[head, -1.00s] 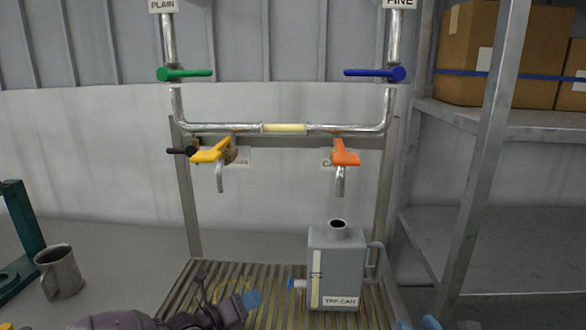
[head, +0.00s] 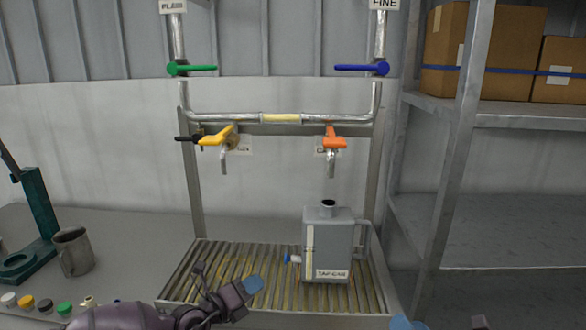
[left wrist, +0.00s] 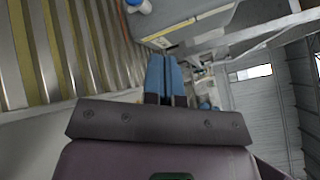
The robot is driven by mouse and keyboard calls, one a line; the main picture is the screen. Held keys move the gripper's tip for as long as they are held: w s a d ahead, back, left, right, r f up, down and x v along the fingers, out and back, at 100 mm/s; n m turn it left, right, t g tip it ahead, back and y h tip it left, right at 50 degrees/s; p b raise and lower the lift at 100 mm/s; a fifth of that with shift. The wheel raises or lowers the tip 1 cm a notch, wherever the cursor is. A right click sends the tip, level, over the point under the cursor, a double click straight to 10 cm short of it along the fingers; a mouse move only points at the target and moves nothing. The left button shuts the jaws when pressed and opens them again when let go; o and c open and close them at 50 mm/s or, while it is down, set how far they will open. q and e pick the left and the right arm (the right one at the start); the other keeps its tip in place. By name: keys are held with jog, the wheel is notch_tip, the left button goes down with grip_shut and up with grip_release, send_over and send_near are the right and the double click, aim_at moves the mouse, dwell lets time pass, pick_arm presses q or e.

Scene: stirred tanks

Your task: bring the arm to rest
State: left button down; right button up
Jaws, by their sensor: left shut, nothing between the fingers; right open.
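My left gripper (head: 254,285) is at the bottom of the head view, over the front part of the slatted tray, left of the grey can. Its blue fingers are shut with nothing between them, as the left wrist view also shows (left wrist: 165,75). My right gripper (head: 403,323) shows only as blue tips at the bottom edge, right of the tray; it is open. The grey can (head: 345,240) stands upright on the slatted tray (head: 185,283), apart from the left gripper. The can also shows at the top of the left wrist view (left wrist: 190,25).
Behind the tray are pipes with a green lever (head: 195,69), a blue lever (head: 360,69), a yellow tap (head: 217,138) and an orange tap (head: 330,138). A metal mug (head: 74,252) and a green stand (head: 38,220) are at left. A shelf rack (head: 450,180) is at right.

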pick_arm(q)
jog(key=s+d+r+n+t+y, duration=0.2)
jog(key=s+r+n+t+y, duration=0.15)
jog(key=n, duration=0.95)
jog(key=s+a+f+n+g+y, duration=0.1)
jog(key=s+a+f+n+y, duration=0.2)
jog(key=s+a+f+n, duration=0.3)
jog(key=s+a+f+n+g+y, duration=0.2)
jog(key=s+a+f+n, duration=0.5)
jog(key=s, duration=0.6)
jog(key=s+a+f+n+g+y, duration=0.1)
jog(key=s+a+f+n+y, duration=0.3)
jog(key=s+a+f+n, duration=0.3)
jog(key=shift+s+f, duration=0.9)
jog(key=shift+s, duration=0.3)
pick_arm(e)
jog(key=s+d+f+m+g+h, duration=0.2)
jog(key=s+f+m, duration=0.7)
jog(key=m, duration=0.6)
jog(key=s+d+f+m+g+h, duration=0.2)
jog(key=s+d+f+m, duration=0.1)
jog(key=s+f+m, duration=0.5)
notch_tip(320, 180, down, 3)
jog(key=m, duration=0.7)
jog(key=shift+s+d+f+m+g, duration=0.2)
jog(key=shift+s+d+m+g, duration=0.1)
jog(key=shift+s+d+m, duration=0.1)
pick_arm(q)
jog(key=shift+a, duration=0.1)
